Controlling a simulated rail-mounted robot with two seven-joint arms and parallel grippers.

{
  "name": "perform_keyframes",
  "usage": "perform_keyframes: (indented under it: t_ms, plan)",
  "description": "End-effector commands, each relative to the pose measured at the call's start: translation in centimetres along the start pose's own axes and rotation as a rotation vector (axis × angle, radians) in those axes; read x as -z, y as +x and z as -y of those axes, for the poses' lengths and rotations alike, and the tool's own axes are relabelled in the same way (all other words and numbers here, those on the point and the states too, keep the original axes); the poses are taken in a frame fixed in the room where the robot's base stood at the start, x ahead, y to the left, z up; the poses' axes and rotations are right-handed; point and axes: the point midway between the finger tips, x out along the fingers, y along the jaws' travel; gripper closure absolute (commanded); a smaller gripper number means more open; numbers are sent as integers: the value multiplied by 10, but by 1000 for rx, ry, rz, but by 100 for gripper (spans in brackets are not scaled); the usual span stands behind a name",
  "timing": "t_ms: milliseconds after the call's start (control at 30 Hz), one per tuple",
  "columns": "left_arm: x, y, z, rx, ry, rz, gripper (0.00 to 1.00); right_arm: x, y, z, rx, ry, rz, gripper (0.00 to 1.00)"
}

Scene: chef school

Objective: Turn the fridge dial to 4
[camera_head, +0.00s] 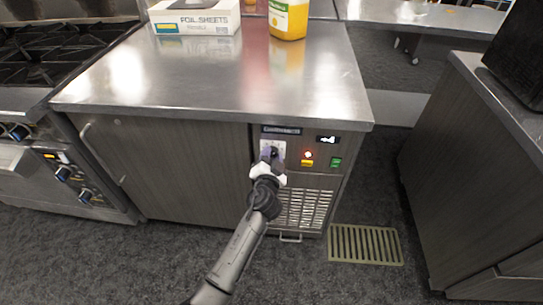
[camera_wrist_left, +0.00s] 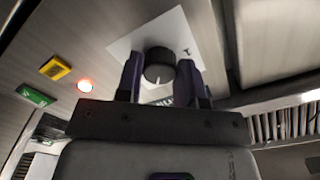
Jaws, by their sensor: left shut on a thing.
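The fridge (camera_head: 180,155) is a low unit with a steel top and grey wood-look front. Its black dial (camera_wrist_left: 159,66) sits on a white plate (camera_wrist_left: 187,32) and has a white pointer mark. In the head view my left gripper (camera_head: 271,158) is at the dial on the control panel and covers much of it. In the left wrist view the left gripper (camera_wrist_left: 160,80) has one finger on each side of the dial and is shut on it. Most numbers on the plate are hidden or too small to read. My right gripper is not in view.
Beside the dial are a red lit lamp (camera_head: 308,155), a yellow label (camera_head: 307,163) and a green label (camera_head: 336,162). A vent grille (camera_head: 305,208) is below. A foil sheets box (camera_head: 195,17) and a yellow container (camera_head: 289,20) stand on top. A stove (camera_head: 60,50) is at left.

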Motion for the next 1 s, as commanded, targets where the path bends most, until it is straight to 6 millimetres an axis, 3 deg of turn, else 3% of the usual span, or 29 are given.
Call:
perform_keyframes:
  t_ms: [433, 467, 700, 1000]
  plan:
    - [-1, 0, 0, 0, 8, 1, 89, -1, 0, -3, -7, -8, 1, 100]
    - [-1, 0, 0, 0, 8, 1, 62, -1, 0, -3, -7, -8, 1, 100]
    - [0, 0, 0, 0, 8, 1, 40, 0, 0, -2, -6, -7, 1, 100]
    - [0, -3, 0, 0, 7, 0, 40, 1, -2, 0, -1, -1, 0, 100]
